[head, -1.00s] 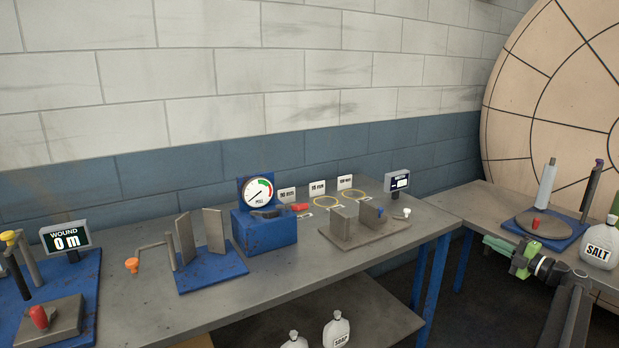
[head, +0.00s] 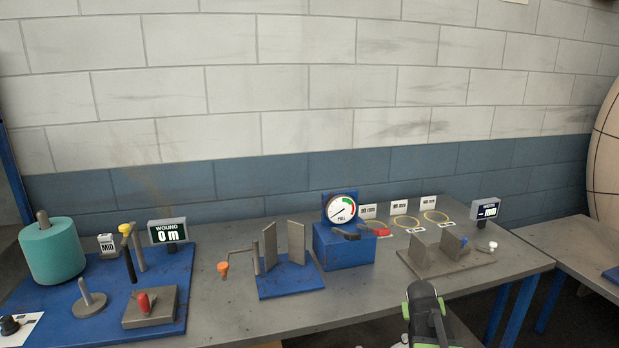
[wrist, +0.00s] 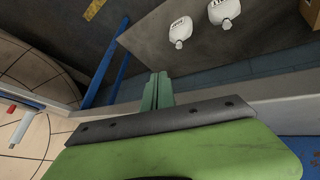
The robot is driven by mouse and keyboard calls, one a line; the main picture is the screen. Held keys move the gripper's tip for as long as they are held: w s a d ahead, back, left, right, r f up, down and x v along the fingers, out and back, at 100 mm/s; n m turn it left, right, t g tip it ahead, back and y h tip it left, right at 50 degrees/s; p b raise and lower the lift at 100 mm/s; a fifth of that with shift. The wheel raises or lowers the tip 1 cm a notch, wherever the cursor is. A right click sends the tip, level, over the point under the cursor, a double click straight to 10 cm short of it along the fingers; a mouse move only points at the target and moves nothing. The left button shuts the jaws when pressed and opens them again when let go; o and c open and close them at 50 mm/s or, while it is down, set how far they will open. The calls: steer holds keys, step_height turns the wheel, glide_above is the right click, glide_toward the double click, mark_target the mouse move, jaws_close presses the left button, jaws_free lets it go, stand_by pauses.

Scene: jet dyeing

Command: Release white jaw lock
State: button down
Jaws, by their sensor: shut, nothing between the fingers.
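The white knob (head: 493,245) stands at the right end of a grey jaw fixture (head: 445,262) on the main bench. The fixture has upright grey plates with a small blue part between them and the knob. My gripper (wrist: 157,88) shows in the wrist view with its green fingers together and nothing between them. In the head view, my dark arm with green parts rises at the bottom edge, in front of the bench and apart from the knob. The fingertips are hard to make out there. The knob is not visible in the wrist view.
A blue gauge box (head: 346,246) with a red-tipped lever stands left of the fixture. A small display (head: 486,211) stands behind the knob. An orange-knobbed crank (head: 223,268) and a winding station with a teal spool (head: 52,252) are further left. White bags (wrist: 180,30) lie below in the wrist view.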

steer(key=s+a+f+g+y, duration=0.1)
steer(key=s+a+g+y, duration=0.1)
steer(key=s+a, duration=0.5)
steer(key=s+a+f+n+g+y+p, duration=0.1)
steer(key=s+a+g+y, duration=0.1)
steer(key=s+a, duration=0.5)
steer(key=a+g, duration=0.1)
steer(key=a, duration=0.4)
steer(key=shift+s+a+f+n, duration=0.15)
steer(key=shift+a+f+n, duration=0.15)
steer(key=shift+a, duration=0.1)
steer(key=c, duration=2.1)
jaws_free()
steer(key=shift+s+a+g, duration=0.15)
steer(key=shift+g, duration=0.15)
steer(key=shift+c, duration=0.2)
steer(key=o, duration=0.7)
steer(key=shift+o, duration=0.2)
